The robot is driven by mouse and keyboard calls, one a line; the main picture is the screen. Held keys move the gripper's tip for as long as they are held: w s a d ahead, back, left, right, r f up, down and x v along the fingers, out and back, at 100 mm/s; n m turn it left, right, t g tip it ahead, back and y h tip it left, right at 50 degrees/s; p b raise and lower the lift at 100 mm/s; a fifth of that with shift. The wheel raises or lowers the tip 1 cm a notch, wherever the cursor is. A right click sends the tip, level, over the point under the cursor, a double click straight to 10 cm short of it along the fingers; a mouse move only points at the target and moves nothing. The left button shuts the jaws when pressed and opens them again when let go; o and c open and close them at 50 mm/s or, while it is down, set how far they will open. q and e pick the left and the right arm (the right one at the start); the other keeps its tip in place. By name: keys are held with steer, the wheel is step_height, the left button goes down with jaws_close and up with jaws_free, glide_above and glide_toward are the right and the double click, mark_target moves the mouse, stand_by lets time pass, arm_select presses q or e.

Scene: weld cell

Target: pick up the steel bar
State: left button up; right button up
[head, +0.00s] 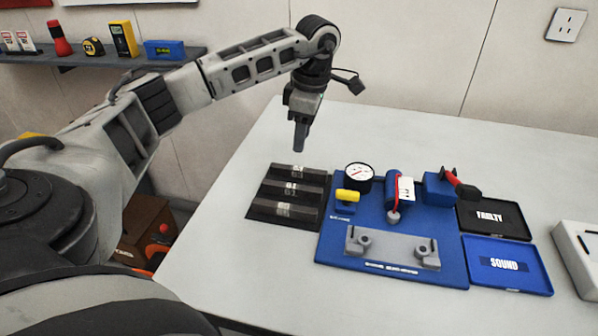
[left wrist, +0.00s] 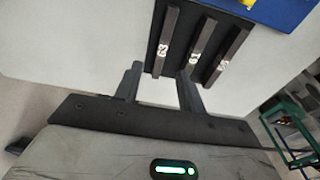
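Three dark steel bars with pale labels lie side by side on a black mat (head: 252,212), left of the blue board. In the head view they are the far bar (head: 312,174), the middle bar (head: 312,191) and the near bar (head: 267,206). My left gripper (head: 301,140) hangs pointing down above and behind the far bar, apart from it. In the left wrist view the gripper (left wrist: 160,70) has its two fingers spread with nothing between them, and the bars (left wrist: 168,30) lie beyond the fingertips. My right gripper is not in view.
A blue board (head: 335,225) with a gauge (head: 359,175), a grey fixture (head: 392,250) and tools stands right of the mat. A black FAULTY tray (head: 490,232) and a blue SOUND tray (head: 505,284) lie further right. The white table (head: 225,255) is clear left of the mat.

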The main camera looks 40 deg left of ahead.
mark_target(298, 168)
arm_select(q)
step_height(298, 168, down, 3)
steer(key=shift+a+r, duration=0.1)
steer(key=shift+a, duration=0.05)
steer(key=shift+s+f+p, duration=0.15)
steer(key=shift+f+p, duration=0.15)
steer(key=shift+f, duration=1.05)
steer(key=shift+s+f+p, duration=0.15)
steer(key=shift+f+p, duration=0.1)
steer(key=shift+f, duration=1.05)
steer(key=shift+r, duration=0.1)
jaws_close()
